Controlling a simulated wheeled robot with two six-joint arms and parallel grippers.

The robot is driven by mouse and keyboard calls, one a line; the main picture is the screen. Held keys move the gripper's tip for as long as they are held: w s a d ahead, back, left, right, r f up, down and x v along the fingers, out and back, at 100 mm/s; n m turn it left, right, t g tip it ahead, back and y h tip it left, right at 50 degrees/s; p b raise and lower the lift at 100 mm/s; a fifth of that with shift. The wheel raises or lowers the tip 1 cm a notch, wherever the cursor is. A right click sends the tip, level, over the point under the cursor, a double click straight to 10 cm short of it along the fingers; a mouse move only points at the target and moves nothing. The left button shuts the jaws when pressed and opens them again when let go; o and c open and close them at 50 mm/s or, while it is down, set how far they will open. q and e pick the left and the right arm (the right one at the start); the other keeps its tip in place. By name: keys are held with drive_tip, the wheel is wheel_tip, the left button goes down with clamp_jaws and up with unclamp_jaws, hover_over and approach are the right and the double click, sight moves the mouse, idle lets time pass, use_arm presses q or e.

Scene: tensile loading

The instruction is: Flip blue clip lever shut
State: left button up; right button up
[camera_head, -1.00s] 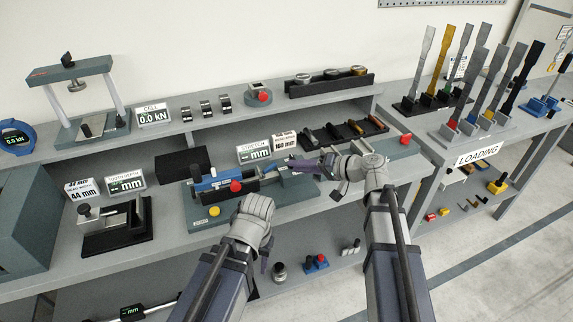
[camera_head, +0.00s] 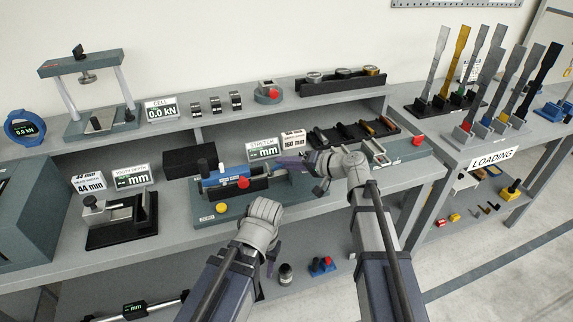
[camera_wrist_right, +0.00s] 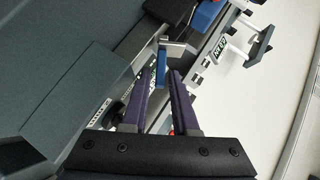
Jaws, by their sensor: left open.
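In the head view the arm hides this part. My left gripper (camera_head: 271,262) is low in front of the bench edge, mostly hidden behind its wrist, open.
A black tray of small parts (camera_head: 352,135) lies behind my right gripper. The stretch readout (camera_head: 263,149) stands behind the fixture. A black block (camera_head: 189,160) and a tooth-depth gauge (camera_head: 118,220) are to the left. Loose parts (camera_head: 321,265) lie on the lower shelf.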

drive_tip(key=shift+c, duration=0.3)
clamp_jaws()
